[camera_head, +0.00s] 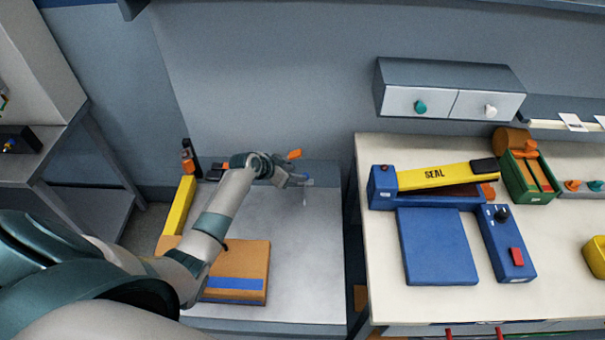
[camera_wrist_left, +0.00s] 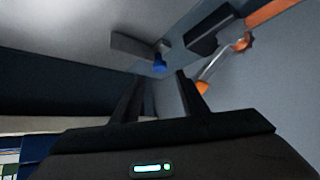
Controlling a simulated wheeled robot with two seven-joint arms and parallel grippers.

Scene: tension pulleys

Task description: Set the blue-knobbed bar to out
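My left arm reaches from the lower left over the grey table, and its gripper (camera_head: 288,179) is near the table's back right corner. In the left wrist view the two dark fingers (camera_wrist_left: 160,85) stand apart with nothing between their tips. A small blue knob (camera_wrist_left: 160,63) lies beyond the fingertips, at the end of a short grey bar (camera_wrist_left: 132,45). In the head view, a bit of blue (camera_head: 305,177) shows just beside the gripper; the bar is mostly hidden there. My right gripper is not in view.
An orange piece (camera_head: 295,154) stands just behind the gripper. A thin bar with orange ends (camera_wrist_left: 222,65) is right of the blue knob in the wrist view. An orange-brown box (camera_head: 252,258) and yellow bar (camera_head: 179,206) are on the table's left. A blue sealer (camera_head: 437,245) is on the right bench.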

